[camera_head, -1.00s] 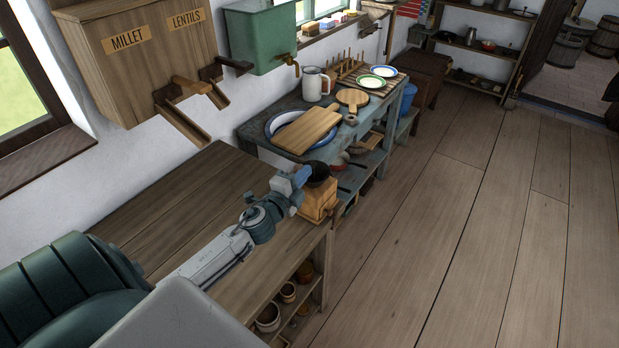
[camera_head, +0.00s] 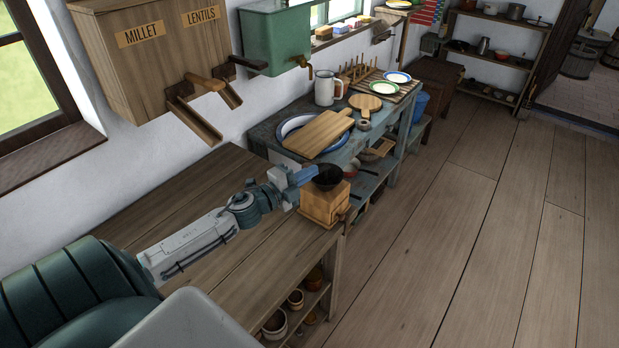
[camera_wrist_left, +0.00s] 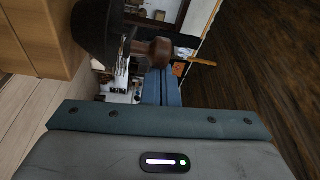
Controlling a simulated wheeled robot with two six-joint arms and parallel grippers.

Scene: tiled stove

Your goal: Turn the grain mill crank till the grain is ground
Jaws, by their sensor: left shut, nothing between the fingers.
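The grain mill (camera_head: 325,205) is a light wooden box with a dark hopper (camera_head: 328,178) on top. It stands at the right end of the wooden bench (camera_head: 190,200). My left gripper (camera_head: 311,175) is at the hopper's left side, its blue fingers shut and empty. In the left wrist view the shut fingers (camera_wrist_left: 162,87) point at the brown crank knob (camera_wrist_left: 153,50). Whether they touch it I cannot tell. The mill's wooden body (camera_wrist_left: 38,35) and dark hopper (camera_wrist_left: 95,28) fill the upper left there. My right gripper is out of view.
Behind the mill a blue-grey side table (camera_head: 385,165) holds a cutting board (camera_head: 318,134), a white jug (camera_head: 326,92) and plates. Millet and lentil bins (camera_head: 150,60) hang on the wall. Pots (camera_head: 276,322) stand under the bench. The floor at right is clear.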

